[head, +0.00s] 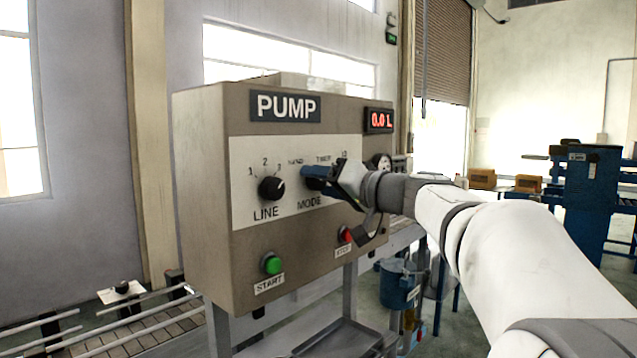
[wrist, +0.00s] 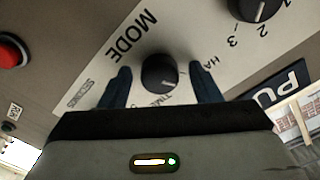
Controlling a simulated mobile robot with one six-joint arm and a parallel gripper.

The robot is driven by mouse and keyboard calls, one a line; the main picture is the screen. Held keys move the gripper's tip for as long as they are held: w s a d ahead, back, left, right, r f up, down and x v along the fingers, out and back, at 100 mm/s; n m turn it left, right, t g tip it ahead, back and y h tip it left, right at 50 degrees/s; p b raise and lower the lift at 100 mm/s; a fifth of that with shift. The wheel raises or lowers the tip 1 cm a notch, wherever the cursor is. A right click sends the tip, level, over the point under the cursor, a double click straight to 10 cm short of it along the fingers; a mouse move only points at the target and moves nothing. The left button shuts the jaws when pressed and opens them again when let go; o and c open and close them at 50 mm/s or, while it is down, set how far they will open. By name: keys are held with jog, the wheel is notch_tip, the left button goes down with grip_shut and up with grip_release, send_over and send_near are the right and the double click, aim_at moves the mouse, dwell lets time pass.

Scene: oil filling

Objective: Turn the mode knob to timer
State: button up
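The black mode knob (wrist: 158,72) sits on the pump panel above the MODE label in the head view, mostly hidden there by my gripper (head: 322,178). In the wrist view my gripper (wrist: 160,78) is open, with one dark blue finger on each side of the knob. A gap shows between the knob and each finger. A light pointer mark shows on the knob's lower right in the wrist view, seemingly between the HAND and TIMER labels; its exact setting is hard to tell. The TIMER label (head: 323,160) is partly visible in the head view.
The black line knob (head: 271,188) is left of the mode knob. The green start button (head: 271,263) and red stop button (head: 345,235) are below. A red display (head: 379,120) reads 0.0 L. A blue container (head: 402,283) stands behind the panel, at right.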

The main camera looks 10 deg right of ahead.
jog(key=c, duration=0.9)
jog(key=shift+m, duration=0.3)
jog(key=shift+f+m+b, duration=0.1)
jog(key=shift+m+b, duration=0.65)
jog(key=shift+m, duration=0.15)
jog(key=m, duration=0.3)
jog(key=shift+m+b, duration=0.3)
jog(key=shift+b, duration=0.1)
jog(key=m, duration=0.3)
jog(key=shift+m, duration=1.7)
